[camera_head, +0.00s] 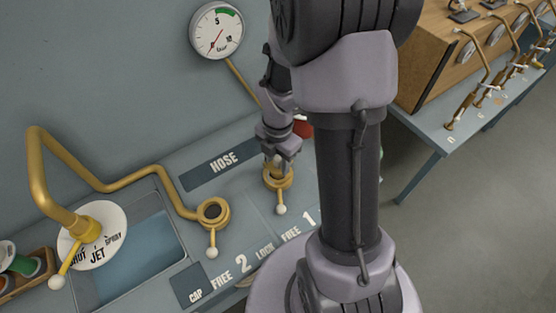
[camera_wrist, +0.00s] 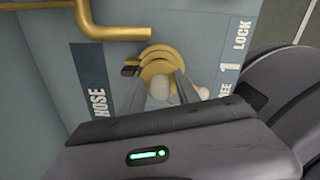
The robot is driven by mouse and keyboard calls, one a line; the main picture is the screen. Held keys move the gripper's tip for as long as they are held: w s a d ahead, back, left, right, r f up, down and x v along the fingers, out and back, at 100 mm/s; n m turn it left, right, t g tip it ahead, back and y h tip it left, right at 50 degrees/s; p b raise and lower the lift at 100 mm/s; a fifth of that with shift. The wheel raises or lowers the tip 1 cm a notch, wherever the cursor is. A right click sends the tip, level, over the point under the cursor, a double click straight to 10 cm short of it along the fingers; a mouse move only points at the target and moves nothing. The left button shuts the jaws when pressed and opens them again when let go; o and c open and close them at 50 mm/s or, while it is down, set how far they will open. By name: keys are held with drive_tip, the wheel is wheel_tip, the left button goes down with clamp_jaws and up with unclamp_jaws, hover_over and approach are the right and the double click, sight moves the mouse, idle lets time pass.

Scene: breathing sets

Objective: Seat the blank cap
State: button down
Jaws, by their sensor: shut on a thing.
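My gripper (camera_head: 277,160) is shut on what looks like the blank cap, a brass disc (camera_wrist: 155,72) with a pale knob (camera_wrist: 161,88) between the fingers (camera_wrist: 160,95). The cap is over the brass socket (camera_head: 277,181) by the number 1, which also shows in the wrist view (camera_wrist: 160,51). The disc partly covers the socket's ring; I cannot tell whether they touch. The socket's lever has a white ball end (camera_head: 281,210), also visible in the wrist view (camera_wrist: 203,93).
A second brass socket (camera_head: 213,211) with a white-ended lever sits left, joined to a brass pipe (camera_head: 130,184). A HOSE plate (camera_head: 222,161), sunken basin (camera_head: 150,252) and gauge (camera_head: 217,30) are near. A red object (camera_head: 303,127) is partly hidden behind my arm.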

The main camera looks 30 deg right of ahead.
sight(276, 159)
drive_tip(key=shift+f+b, duration=0.5)
drive_tip(key=shift+f, duration=0.3)
drive_tip(key=c, duration=0.8)
unclamp_jaws()
wheel_tip(276, 159, up, 18)
drive_tip(key=p, duration=0.7)
drive_tip(key=shift+f, duration=0.25)
drive_tip(key=s+a+r+m+t+y+b, duration=0.1)
drive_tip(key=s+a+r+m+t+b, duration=0.1)
drive_tip(key=a+m, duration=0.5)
drive_tip(key=s+a+r+m+t+y+b, duration=0.1)
drive_tip(key=s+a+m+b, duration=0.6)
drive_tip(key=m, duration=1.1)
drive_tip(key=s+r+t, duration=0.1)
drive_tip(key=s+t, duration=0.1)
drive_tip(key=shift+s+a+m+t+b, duration=0.15)
drive_tip(key=shift+a+m+t+b, duration=0.15)
drive_tip(key=shift+m+t, duration=0.1)
